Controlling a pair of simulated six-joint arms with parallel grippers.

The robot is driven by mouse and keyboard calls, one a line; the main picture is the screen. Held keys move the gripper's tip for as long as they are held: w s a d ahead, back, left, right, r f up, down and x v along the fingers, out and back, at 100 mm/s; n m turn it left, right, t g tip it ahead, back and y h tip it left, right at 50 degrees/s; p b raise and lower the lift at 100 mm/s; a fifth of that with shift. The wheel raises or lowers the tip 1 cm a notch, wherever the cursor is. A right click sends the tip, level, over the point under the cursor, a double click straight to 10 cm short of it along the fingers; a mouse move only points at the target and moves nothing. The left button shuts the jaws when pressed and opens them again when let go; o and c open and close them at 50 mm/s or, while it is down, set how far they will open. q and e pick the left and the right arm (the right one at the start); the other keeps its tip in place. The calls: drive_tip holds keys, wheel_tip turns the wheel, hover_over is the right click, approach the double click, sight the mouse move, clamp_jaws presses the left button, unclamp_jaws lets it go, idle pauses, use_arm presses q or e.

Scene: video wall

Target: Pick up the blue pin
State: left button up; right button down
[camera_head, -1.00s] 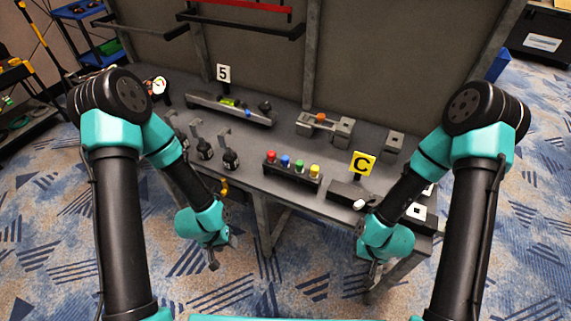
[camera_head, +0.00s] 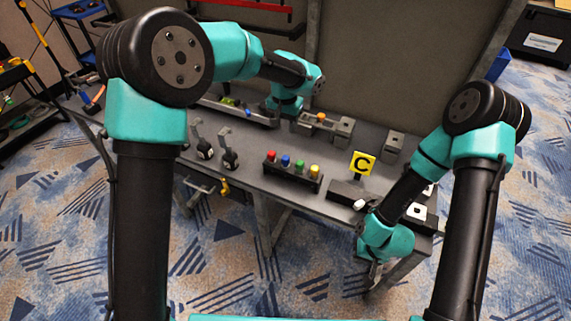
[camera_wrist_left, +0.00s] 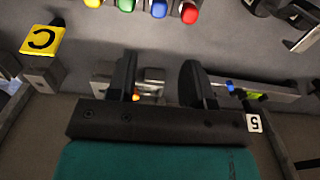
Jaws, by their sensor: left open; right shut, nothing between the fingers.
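The blue pin (camera_head: 285,161) stands in a black block (camera_head: 291,176), between the red pin (camera_head: 271,156) and the green pin (camera_head: 299,167). A yellow pin (camera_head: 317,171) stands at the block's right end. In the left wrist view the blue pin (camera_wrist_left: 159,8) is at the top edge, partly cut off. My left gripper (camera_wrist_left: 158,72) is open and empty, above the rear of the bench. In the head view its wrist hides the fingers. The blue pin is apart from it. My right gripper (camera_head: 372,262) is low at the bench's front right edge.
A yellow C sign (camera_head: 362,164) stands right of the pin block. Two black-based levers (camera_head: 228,158) stand to its left. Metal blocks (camera_head: 342,130) lie near the back wall. Grey bench top is clear behind the pins.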

sight(286, 157)
use_arm(q)
drive_tip(key=shift+f, duration=0.1)
wheel_tip(286, 157, down, 11)
drive_tip(key=shift+f, duration=0.55)
idle(0.4)
drive_tip(key=shift+w+d+f, duration=0.1)
drive_tip(key=shift+f, duration=2.5)
drive_tip(key=shift+c, duration=0.3)
drive_tip(key=c, duration=0.7)
drive_tip(key=shift+o, duration=0.2)
drive_tip(key=shift+r, duration=0.15)
